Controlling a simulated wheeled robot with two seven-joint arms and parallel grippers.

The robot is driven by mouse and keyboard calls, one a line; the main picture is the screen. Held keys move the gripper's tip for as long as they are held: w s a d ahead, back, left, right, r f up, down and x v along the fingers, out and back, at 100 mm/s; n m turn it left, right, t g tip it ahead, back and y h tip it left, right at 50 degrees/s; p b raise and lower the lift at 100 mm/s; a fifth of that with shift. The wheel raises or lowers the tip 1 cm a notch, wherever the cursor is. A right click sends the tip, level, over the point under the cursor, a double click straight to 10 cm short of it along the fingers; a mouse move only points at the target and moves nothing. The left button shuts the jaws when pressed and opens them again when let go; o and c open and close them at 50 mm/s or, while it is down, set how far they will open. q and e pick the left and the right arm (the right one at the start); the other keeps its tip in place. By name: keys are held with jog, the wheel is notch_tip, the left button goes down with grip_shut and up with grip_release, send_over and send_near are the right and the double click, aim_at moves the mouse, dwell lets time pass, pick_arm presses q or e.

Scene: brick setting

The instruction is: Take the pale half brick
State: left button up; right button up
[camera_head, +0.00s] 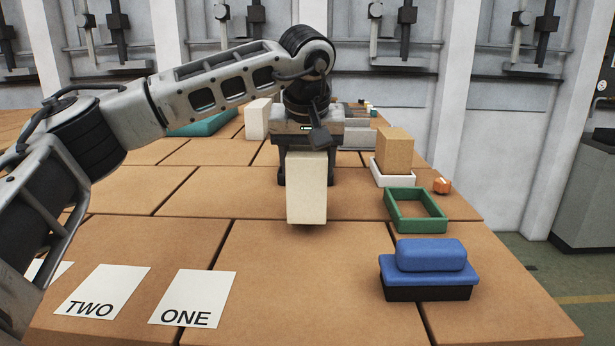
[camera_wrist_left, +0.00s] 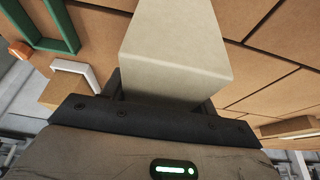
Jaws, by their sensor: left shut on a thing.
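The pale half brick (camera_head: 307,190) is a cream block held upright in my left gripper (camera_head: 306,160) in the head view. The gripper is shut on its upper part, and the block's lower end looks a little above the table (camera_head: 270,262), with a dark shadow under it. In the left wrist view the pale block (camera_wrist_left: 175,55) fills the space between the fingers of my left gripper (camera_wrist_left: 165,100). The fingertips are partly hidden by the block. My right gripper is not in either view.
A blue block on a black base (camera_head: 430,274), a green frame (camera_head: 416,210), a tan block (camera_head: 394,152) in a white tray (camera_head: 391,179) and a small orange thing (camera_head: 442,186) stand right. Cards TWO (camera_head: 100,290) and ONE (camera_head: 195,297) lie front left. Another pale block (camera_head: 257,119) stands behind.

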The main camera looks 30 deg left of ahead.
pick_arm(q)
jog(key=w+d+r+p, duration=0.4)
jog(key=w+d+r, duration=0.4)
jog(key=d+r, duration=0.2)
jog(key=shift+d+r, duration=0.4)
jog(key=shift+d, duration=0.35)
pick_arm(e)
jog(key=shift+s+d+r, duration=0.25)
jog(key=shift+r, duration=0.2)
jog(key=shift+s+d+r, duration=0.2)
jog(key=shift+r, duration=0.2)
